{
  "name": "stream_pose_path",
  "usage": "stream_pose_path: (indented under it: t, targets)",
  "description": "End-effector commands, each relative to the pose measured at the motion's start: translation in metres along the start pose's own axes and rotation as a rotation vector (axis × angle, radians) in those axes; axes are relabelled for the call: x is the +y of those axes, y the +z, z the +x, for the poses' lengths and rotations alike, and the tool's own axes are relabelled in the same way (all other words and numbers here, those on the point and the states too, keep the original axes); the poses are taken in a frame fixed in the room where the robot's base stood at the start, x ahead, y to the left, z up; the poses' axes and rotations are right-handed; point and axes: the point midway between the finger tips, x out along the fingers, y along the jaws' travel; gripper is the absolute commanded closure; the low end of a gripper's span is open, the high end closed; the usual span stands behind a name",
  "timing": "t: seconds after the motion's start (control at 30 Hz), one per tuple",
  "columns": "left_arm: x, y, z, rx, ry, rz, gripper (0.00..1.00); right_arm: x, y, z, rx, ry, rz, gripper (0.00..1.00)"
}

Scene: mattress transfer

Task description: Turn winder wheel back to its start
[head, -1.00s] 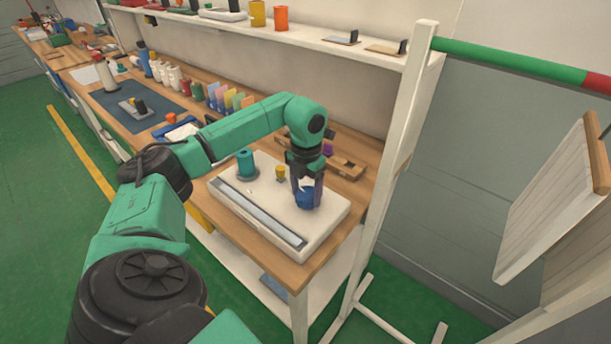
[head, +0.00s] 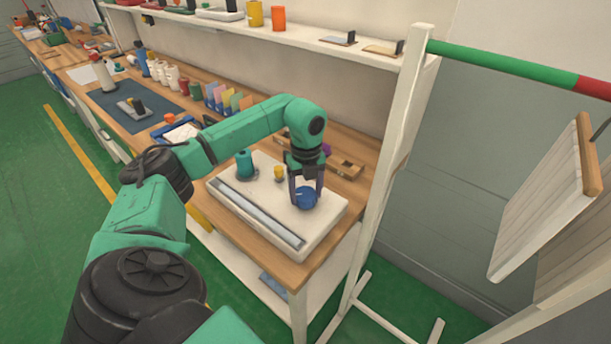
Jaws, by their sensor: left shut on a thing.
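The winder (head: 258,217) is a white box with a long grey strip along its front, on the right end of the wooden bench. Its blue winder wheel (head: 305,198) sits on top near the right end. A teal spool (head: 245,165) and a small yellow piece (head: 279,174) stand on the box left of the wheel. My left gripper (head: 305,194) points down over the wheel, with its fingers shut on it from both sides. The fingers partly hide the wheel. My right gripper is out of view.
A wooden tray (head: 346,166) lies behind the winder. A white post (head: 392,165) rises right of the bench, and a hanging panel (head: 545,200) is at far right. Bottles, spools and cards line the bench to the left. A shelf (head: 300,35) runs above.

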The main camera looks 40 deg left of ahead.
Motion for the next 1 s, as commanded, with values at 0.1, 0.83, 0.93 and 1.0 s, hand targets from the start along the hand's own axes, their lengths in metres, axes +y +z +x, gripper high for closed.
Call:
stream_pose_path:
  t: [0.1,0.83,0.93,1.0]
  targets:
    - [-0.003,0.003,-0.005,-0.008,-0.013,-0.111,0.85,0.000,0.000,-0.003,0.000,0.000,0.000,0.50]
    - [-0.004,0.004,-0.005,-0.005,-0.014,-0.721,0.85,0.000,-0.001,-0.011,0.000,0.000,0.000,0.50]
    - [-0.004,0.005,-0.005,-0.004,-0.014,-0.764,0.85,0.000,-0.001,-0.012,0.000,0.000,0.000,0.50]
    - [-0.005,0.005,-0.005,-0.004,-0.014,-0.789,0.84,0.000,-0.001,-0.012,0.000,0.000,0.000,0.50]
